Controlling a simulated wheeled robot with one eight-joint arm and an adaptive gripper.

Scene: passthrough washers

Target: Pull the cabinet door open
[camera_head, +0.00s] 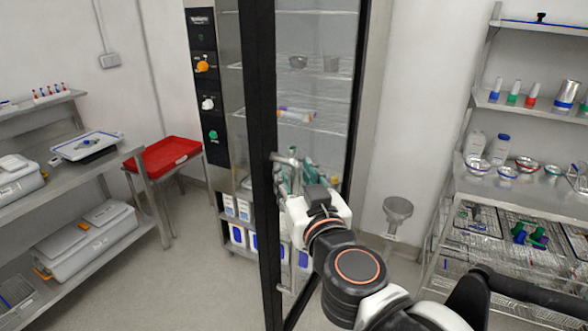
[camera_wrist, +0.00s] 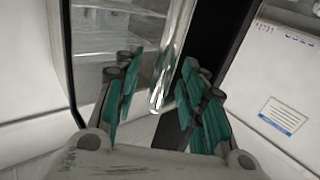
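The cabinet door is a tall glass panel in a black frame (camera_head: 262,100), in the middle of the head view. Shelves with items show through its glass. I cannot tell for sure whether it stands ajar. In the wrist view, its shiny metal bar handle (camera_wrist: 175,55) runs down to an end between my fingers, beside the black frame (camera_wrist: 215,60). My gripper (camera_wrist: 150,98) has its teal finger pads apart, one on each side of the handle, with gaps visible. In the head view, my gripper (camera_head: 288,178) is at the handle and partly hides it.
A control panel (camera_head: 205,80) with knobs is left of the door. A red tray (camera_head: 168,153) rests on a stand further left. Shelving with boxes (camera_head: 90,240) is at the left, and a rack (camera_head: 520,107) of labware at the right. Floor (camera_head: 205,280) is clear left of the door.

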